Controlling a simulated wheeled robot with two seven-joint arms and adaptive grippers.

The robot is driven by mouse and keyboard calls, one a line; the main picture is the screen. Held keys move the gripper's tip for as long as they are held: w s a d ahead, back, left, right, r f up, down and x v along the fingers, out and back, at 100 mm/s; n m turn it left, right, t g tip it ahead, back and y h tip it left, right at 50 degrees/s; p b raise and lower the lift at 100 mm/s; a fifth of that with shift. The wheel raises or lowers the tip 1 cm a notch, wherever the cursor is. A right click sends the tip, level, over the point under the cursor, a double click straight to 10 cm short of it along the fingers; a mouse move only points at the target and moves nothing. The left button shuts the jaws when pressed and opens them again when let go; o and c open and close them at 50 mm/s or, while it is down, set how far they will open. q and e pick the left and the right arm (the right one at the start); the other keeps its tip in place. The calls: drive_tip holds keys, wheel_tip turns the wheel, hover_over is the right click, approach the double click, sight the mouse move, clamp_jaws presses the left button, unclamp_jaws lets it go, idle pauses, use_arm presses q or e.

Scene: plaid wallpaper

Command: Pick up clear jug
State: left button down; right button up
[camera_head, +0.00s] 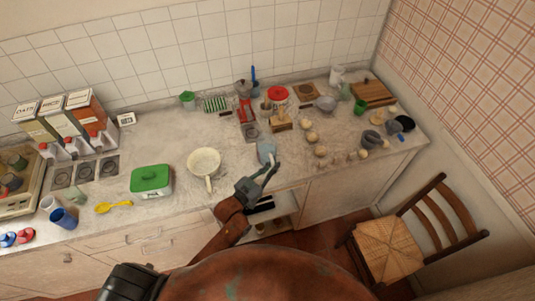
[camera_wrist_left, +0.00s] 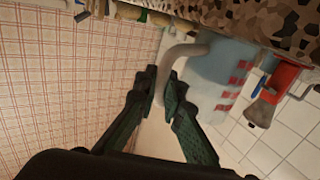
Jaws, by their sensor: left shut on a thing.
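The clear jug (camera_head: 266,149) is a bluish see-through vessel at the front edge of the counter, right of the white pan. In the left wrist view the jug (camera_wrist_left: 222,72) shows red marks on its side and a pale grey curved handle. My left gripper (camera_head: 268,174) reaches it from the front. In the left wrist view the green fingers of my left gripper (camera_wrist_left: 166,92) are shut on the jug's handle. I cannot tell whether the jug's base touches the counter. My right gripper is not in view.
The white pan (camera_head: 204,162) and green-lidded box (camera_head: 151,180) stand to the left. A red appliance (camera_head: 244,108) and wooden block (camera_head: 281,121) stand behind the jug. Several round pale items and a grey mortar (camera_head: 371,139) lie to the right. A chair (camera_head: 390,245) stands on the floor.

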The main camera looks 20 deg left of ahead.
use_arm(q)
drive_tip(key=shift+r, duration=0.25)
